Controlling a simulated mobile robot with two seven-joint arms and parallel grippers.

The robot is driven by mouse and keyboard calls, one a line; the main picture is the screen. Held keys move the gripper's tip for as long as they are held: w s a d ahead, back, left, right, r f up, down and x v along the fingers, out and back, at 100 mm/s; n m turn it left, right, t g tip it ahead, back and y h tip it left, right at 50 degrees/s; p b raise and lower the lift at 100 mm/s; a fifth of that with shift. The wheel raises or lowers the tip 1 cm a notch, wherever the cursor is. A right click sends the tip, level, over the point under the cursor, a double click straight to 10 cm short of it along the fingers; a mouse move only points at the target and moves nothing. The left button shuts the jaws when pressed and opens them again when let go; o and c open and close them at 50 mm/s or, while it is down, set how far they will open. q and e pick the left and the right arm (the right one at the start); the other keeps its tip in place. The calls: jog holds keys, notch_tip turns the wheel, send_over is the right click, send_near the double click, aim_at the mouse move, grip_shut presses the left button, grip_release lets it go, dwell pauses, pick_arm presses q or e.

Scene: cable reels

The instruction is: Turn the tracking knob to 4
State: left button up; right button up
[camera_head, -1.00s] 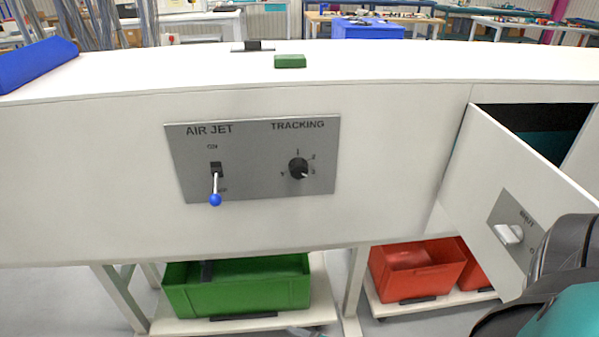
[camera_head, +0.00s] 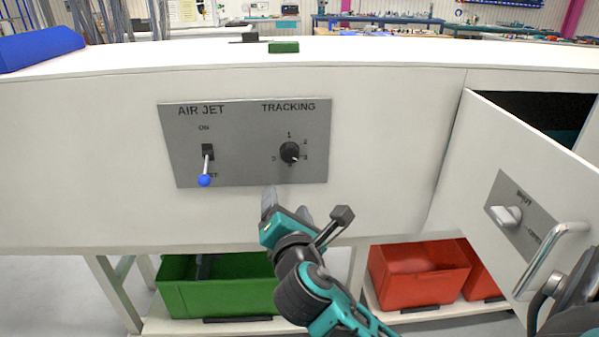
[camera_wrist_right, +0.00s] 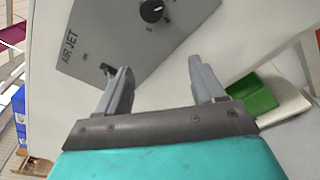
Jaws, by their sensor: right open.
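The tracking knob (camera_head: 290,153) is round and black, on the right half of a grey panel (camera_head: 244,172) on the white cabinet front. Its pale mark points to the lower right, near the 3. The knob also shows at the top of the right wrist view (camera_wrist_right: 151,10). My right gripper (camera_head: 286,204) is below the panel's lower edge, under and slightly left of the knob, apart from it. In the right wrist view its two fingers (camera_wrist_right: 161,73) are spread with nothing between them. My left gripper is not in view.
The air jet lever (camera_head: 207,165) with a blue ball sticks out left of the knob, pointing down. An open door (camera_head: 475,160) with a white knob and handle juts out at right. Green (camera_head: 215,295) and red (camera_head: 418,275) bins stand below.

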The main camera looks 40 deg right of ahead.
aim_at(291, 155)
jog(key=shift+n+h, duration=0.6)
jog(key=shift+h, duration=0.3)
jog(key=w+d+r, duration=0.1)
jog(key=w+d, duration=0.1)
jog(key=w, duration=0.1)
jog(key=w+d+r, duration=0.1)
jog(key=w+d, duration=0.2)
jog(key=w+d+r+b, duration=0.1)
jog(key=w+d, duration=0.1)
jog(key=w, duration=0.1)
jog(key=shift+w+d, duration=0.2)
jog(key=shift+d, duration=0.05)
jog(key=shift+w+d, duration=0.3)
jog(key=shift+w, duration=0.2)
jog(key=shift+c, duration=0.4)
jog(key=shift+f, duration=0.1)
jog(key=c, duration=1)
